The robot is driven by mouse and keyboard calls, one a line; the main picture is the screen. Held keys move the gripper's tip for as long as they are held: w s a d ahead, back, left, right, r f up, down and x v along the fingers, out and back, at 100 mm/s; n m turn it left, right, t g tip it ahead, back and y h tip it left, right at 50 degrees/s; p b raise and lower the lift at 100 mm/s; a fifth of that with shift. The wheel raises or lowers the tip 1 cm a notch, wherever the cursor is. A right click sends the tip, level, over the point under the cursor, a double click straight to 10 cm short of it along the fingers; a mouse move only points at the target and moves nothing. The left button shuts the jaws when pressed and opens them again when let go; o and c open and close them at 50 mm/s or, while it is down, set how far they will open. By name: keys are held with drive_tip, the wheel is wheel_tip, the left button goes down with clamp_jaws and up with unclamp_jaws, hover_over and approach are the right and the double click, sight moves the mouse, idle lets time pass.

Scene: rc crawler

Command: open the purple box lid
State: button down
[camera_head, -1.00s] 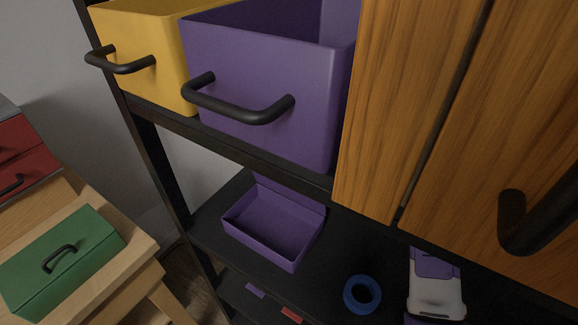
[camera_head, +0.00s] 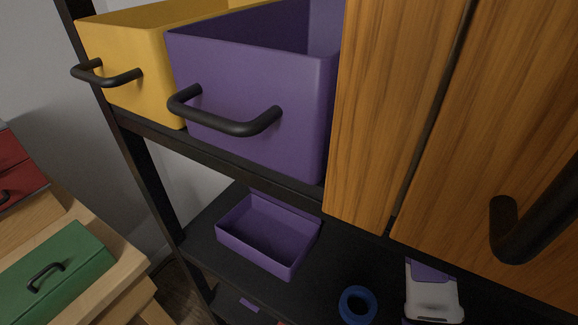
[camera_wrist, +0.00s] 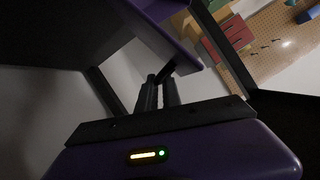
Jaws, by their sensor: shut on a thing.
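In the wrist view my gripper (camera_wrist: 160,92) has its two dark fingers close together, shut on a thin black bar, which looks like a handle (camera_wrist: 180,71). The bar lies right by the edge of a purple panel (camera_wrist: 180,42). Whether this panel is a lid or a box wall I cannot tell. In the head view a large purple bin (camera_head: 250,105) with a black handle stands on the upper shelf. A small open purple box (camera_head: 255,262) sits on the shelf below. My gripper does not show clearly in the head view.
A yellow bin (camera_head: 125,60) stands left of the purple bin. Wooden cabinet doors (camera_head: 390,120) are on the right. A blue ring (camera_head: 344,302) lies on the lower shelf. A green box (camera_head: 75,265) with a handle sits on a wooden surface at left.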

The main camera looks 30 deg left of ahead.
drive_tip(key=shift+f, duration=0.45)
drive_tip(key=c, duration=1.8)
unclamp_jaws()
